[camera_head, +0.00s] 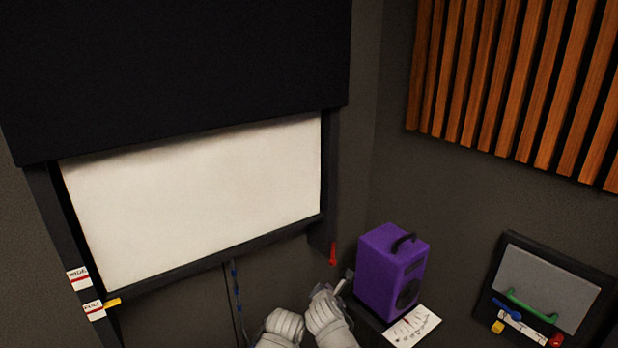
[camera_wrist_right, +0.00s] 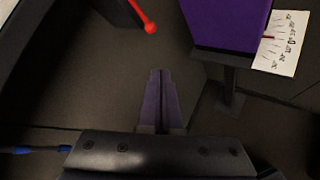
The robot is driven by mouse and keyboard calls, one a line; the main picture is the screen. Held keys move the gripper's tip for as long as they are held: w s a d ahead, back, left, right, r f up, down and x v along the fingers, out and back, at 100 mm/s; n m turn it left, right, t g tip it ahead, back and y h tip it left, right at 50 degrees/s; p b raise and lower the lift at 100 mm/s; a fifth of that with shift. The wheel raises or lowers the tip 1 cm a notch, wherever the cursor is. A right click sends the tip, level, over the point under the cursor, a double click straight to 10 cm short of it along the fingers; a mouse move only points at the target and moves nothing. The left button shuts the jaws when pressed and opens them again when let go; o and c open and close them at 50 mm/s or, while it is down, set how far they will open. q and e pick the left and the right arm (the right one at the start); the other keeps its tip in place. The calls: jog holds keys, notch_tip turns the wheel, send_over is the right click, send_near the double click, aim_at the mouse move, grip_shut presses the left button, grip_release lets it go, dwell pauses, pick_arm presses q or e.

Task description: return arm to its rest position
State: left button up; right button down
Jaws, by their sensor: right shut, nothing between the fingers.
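My right arm comes in at the bottom middle of the head view, with white links. Its gripper (camera_head: 343,284) is small there, just left of the purple speaker (camera_head: 392,272), and partly hidden by the arm. In the right wrist view the two purple-grey fingers of the gripper (camera_wrist_right: 160,76) lie together, shut and empty. They point over bare dark floor or wall, apart from the speaker, whose purple side (camera_wrist_right: 228,22) shows at the top right. My left gripper is not in view.
The speaker stands on a dark stand (camera_wrist_right: 229,98) beside a marked white card (camera_head: 412,326). A red-tipped lever (camera_head: 333,254) sticks out near the frame of the white panel (camera_head: 200,200). A wall panel with a green handle (camera_head: 532,307) is at the right.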

jog(key=s+f+m+g+b, duration=0.2)
jog(key=s+f+m+g, duration=0.3)
jog(key=s+m, duration=0.5)
jog(key=s+f+m+g+b, duration=0.3)
jog(key=s+f+m+g, duration=0.3)
jog(key=s+f+m, duration=0.4)
jog(key=s+m, duration=0.1)
jog(key=m, duration=0.2)
jog(key=shift+s+a+f+g, duration=0.2)
jog(key=shift+f+g, duration=0.1)
